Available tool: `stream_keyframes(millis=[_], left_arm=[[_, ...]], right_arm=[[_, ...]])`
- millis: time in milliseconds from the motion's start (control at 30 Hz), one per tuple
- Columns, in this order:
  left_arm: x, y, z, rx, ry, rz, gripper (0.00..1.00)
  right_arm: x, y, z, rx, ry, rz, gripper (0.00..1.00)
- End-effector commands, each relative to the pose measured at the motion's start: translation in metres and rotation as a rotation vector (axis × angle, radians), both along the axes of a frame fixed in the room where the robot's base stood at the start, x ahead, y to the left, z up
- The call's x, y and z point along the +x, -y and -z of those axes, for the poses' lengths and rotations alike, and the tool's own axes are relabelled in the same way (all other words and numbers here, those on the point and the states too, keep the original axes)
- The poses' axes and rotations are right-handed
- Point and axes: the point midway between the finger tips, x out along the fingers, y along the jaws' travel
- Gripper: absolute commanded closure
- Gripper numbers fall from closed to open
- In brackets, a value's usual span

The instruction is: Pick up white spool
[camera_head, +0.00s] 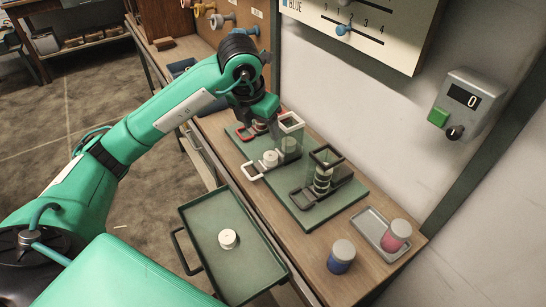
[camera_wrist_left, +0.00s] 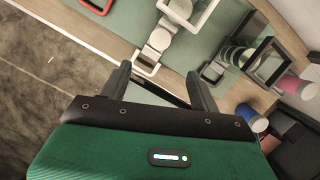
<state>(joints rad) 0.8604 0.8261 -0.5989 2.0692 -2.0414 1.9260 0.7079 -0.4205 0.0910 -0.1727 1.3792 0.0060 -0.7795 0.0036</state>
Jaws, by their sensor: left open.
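A small white spool (camera_head: 228,238) stands on the green tray (camera_head: 193,222) at the front of the bench in the head view. My left gripper (camera_head: 262,108) is over the board's far end, near the red-framed holder (camera_head: 244,133), well apart from the tray's spool. Its two fingers are spread with nothing between them in the left wrist view (camera_wrist_left: 158,72). My right gripper is not seen.
A black-framed holder (camera_head: 324,154) with stacked spools stands on the board (camera_head: 315,215). A blue jar (camera_head: 341,257) and a red jar (camera_head: 397,236), on a grey tray (camera_head: 370,224), stand at the near right. A counter box (camera_head: 470,102) is on the wall.

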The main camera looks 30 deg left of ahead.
Motion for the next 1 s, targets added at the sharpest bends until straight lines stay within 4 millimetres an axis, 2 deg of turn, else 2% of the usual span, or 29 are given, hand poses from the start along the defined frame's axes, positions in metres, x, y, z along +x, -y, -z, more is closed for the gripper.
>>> stream_keyframes(millis=[300, 600, 833, 1000], left_arm=[[0.016, 0.003, 0.059, -0.005, -0.007, 0.002, 0.37], [0.024, 0.003, 0.083, -0.004, -0.006, 0.002, 0.37], [0.036, 0.004, 0.115, -0.005, -0.007, 0.002, 0.37], [0.039, 0.005, 0.125, -0.004, -0.004, 0.002, 0.37]], right_arm=[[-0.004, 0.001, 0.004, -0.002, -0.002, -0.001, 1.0], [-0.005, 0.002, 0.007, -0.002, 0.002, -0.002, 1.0], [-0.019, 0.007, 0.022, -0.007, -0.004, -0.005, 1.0], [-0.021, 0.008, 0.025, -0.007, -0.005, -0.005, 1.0]])
